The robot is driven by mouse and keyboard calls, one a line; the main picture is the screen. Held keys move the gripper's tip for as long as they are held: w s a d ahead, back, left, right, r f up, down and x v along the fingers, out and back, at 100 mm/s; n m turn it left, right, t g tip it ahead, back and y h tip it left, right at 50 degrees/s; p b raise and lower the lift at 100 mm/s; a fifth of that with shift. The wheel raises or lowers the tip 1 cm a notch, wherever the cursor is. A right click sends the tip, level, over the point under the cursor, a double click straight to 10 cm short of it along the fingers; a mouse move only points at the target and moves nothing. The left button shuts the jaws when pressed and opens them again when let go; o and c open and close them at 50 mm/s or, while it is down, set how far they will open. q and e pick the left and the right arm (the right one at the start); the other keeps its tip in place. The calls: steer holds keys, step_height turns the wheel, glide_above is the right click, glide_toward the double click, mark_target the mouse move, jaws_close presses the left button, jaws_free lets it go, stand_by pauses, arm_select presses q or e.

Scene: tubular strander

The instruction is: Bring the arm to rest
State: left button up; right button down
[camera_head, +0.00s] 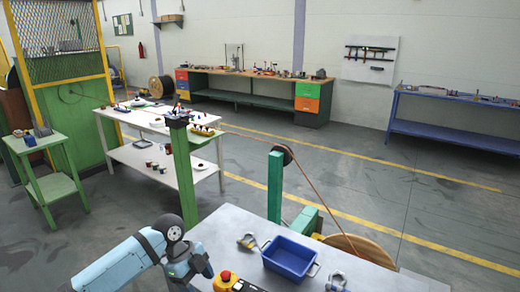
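One of my arms, light blue with dark joints, comes in from the bottom left and is bent beside the left edge of the grey metal table. I take it for my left arm. Its dark end part (188,263) is small and turned so that no fingers can be made out. No held thing shows at it. My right arm and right gripper are not in view.
The grey table (215,235) bears a blue bin (290,256), a yellow-and-grey fitting (248,242), another fitting (337,282) and a red button (225,277). A green post (184,175) stands behind my arm. A cable crosses to a wooden reel (360,248). Open floor lies right.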

arm_select(q)
steer(key=s+d+f+n+t+h, duration=0.1)
steer(key=s+d+f+n+t, duration=0.2)
steer(key=s+f+n, duration=0.3)
steer(key=s+d+f+n+t+h, duration=0.2)
steer(key=s+f+n+t, duration=0.15)
steer(key=f, duration=0.35)
steer(key=s+a+f+n+t+y, duration=0.1)
steer(key=s+a+n+t+y, duration=0.1)
steer(key=s, duration=0.5)
steer(key=s+a+f+n+t+y, duration=0.2)
steer(key=s+a+n+t, duration=0.2)
steer(key=s+a+n, duration=0.3)
steer(key=shift+s+f+n, duration=0.15)
steer(key=shift+s+n, duration=0.65)
steer(key=shift+n, duration=0.05)
